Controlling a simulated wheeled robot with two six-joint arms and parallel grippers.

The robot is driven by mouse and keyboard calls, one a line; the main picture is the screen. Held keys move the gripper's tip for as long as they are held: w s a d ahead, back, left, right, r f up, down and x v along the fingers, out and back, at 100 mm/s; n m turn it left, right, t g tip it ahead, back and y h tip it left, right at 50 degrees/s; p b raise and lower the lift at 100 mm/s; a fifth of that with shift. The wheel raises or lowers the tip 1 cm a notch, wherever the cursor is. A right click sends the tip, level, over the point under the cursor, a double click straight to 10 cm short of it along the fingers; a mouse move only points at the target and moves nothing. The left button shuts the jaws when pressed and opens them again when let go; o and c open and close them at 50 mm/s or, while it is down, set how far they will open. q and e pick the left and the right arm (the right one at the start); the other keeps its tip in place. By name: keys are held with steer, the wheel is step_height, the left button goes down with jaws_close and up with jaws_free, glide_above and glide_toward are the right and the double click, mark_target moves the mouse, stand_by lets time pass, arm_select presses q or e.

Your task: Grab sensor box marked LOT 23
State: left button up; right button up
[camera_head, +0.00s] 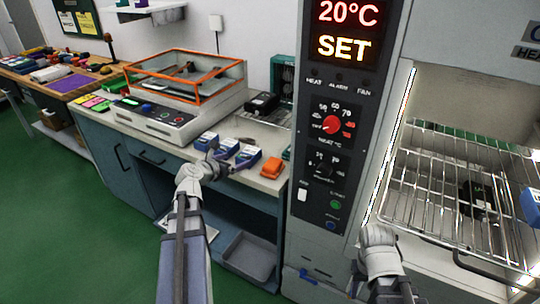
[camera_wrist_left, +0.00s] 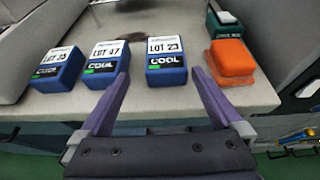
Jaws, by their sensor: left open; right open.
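The sensor box marked LOT 23 (camera_wrist_left: 166,75) is a blue box with a white label on top and a "COOL" front. It stands on the grey bench top, the rightmost of three similar blue boxes, and also shows in the head view (camera_head: 247,157). My left gripper (camera_wrist_left: 161,78) is open and empty. Its purple fingers point at LOT 23, which lies ahead between them in the wrist picture; contact cannot be seen. In the head view my left gripper (camera_head: 222,166) is just in front of the boxes. Of my right arm only the wrist part shows; its fingers are not visible.
A box marked LOT 47 (camera_wrist_left: 107,66) and another blue box (camera_wrist_left: 58,70) stand left of LOT 23. An orange block (camera_wrist_left: 232,60) and a green box (camera_wrist_left: 224,25) stand right. A control panel (camera_head: 330,150) and an open wire rack (camera_head: 430,200) are at right.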

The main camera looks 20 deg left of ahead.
mark_target(246, 155)
arm_select(q)
steer(key=shift+w+d, duration=0.4)
steer(key=shift+b+x, duration=0.5)
steer(key=shift+x, duration=0.7)
steer(key=shift+b+x, duration=0.9)
steer(key=shift+x, duration=1.8)
steer(key=shift+r, duration=0.15)
arm_select(e)
steer(key=f, duration=0.2)
steer(key=shift+d+f, duration=0.25)
steer(key=shift+f, duration=0.1)
arm_select(q)
steer(key=c, duration=1.4)
steer(key=shift+r, duration=0.15)
arm_select(e)
steer(key=shift+r, duration=0.2)
